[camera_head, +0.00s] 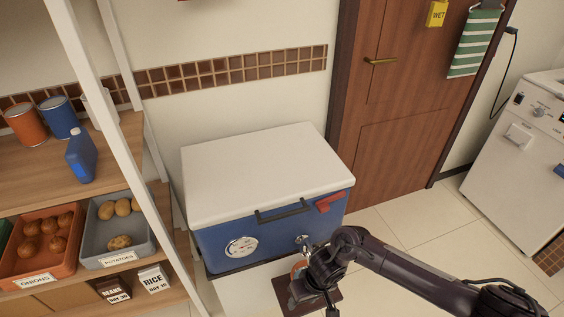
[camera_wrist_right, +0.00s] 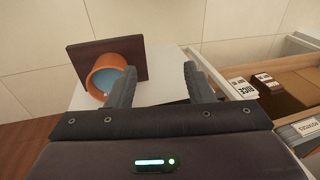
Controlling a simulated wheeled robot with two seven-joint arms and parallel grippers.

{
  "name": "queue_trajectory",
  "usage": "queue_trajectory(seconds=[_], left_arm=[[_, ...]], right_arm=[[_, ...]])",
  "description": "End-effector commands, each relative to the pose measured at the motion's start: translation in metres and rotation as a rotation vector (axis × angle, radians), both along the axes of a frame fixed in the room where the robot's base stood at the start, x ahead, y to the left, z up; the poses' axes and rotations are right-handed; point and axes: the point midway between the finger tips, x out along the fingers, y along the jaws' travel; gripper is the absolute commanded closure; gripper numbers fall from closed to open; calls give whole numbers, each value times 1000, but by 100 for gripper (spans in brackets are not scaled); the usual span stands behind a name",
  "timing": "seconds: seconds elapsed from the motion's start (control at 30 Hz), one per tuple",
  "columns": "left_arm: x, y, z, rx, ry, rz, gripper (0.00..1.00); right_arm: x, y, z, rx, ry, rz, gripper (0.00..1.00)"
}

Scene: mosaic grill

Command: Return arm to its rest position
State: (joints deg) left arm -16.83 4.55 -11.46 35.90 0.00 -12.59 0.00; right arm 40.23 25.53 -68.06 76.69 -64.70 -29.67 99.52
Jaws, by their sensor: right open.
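My right arm comes in from the lower right in the head view, and its gripper (camera_head: 318,290) is low in front of the blue cooler (camera_head: 275,235). In the right wrist view the gripper (camera_wrist_right: 160,70) has its two fingers apart with nothing between them. An orange cup (camera_wrist_right: 98,72) with a blue inside stands at a dark square board (camera_wrist_right: 75,52), left of the fingers and apart from them. In the head view the cup (camera_head: 297,266) is mostly hidden behind my gripper, and the board (camera_head: 312,303) shows below it. My left gripper is out of view.
The cooler's white lid (camera_head: 260,172) is shut. A shelf on the left holds an onion bin (camera_head: 40,245), a potato bin (camera_head: 118,230), cans and a blue bottle (camera_head: 80,157). A wooden door (camera_head: 415,120) and a white machine (camera_head: 525,150) stand right. Tiled floor between is clear.

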Motion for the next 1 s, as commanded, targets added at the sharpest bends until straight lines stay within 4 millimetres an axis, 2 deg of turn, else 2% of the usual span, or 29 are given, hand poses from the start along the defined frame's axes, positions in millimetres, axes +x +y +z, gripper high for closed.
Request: queue_trajectory(seconds=[0.1, 0.27, 0.37, 0.43, 0.5, 0.57, 0.67, 0.7, 0.8, 0.9, 1.0], left_arm=[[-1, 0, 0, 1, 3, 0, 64], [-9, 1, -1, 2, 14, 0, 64], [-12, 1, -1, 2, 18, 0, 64], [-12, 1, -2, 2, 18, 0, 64], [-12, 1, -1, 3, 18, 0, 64], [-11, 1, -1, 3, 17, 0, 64], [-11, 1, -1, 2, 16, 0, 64], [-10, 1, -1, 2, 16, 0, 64], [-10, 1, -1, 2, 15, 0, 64], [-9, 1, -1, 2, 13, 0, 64], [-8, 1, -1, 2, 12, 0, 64]], right_arm=[[0, 17, -19, 92, -5, -10, 53], [3, 31, -53, 213, -48, -47, 53], [-3, 26, -91, 268, -95, -96, 53], [-19, 9, -131, 272, -138, -147, 53], [-43, -17, -171, 237, -177, -187, 53], [-70, -40, -200, 189, -195, -210, 53], [-123, -77, -240, 96, -198, -228, 53], [-148, -91, -253, 53, -192, -230, 53], [-207, -122, -278, -43, -167, -224, 53], [-259, -145, -293, -121, -134, -206, 53], [-297, -162, -300, -178, -105, -188, 53]])
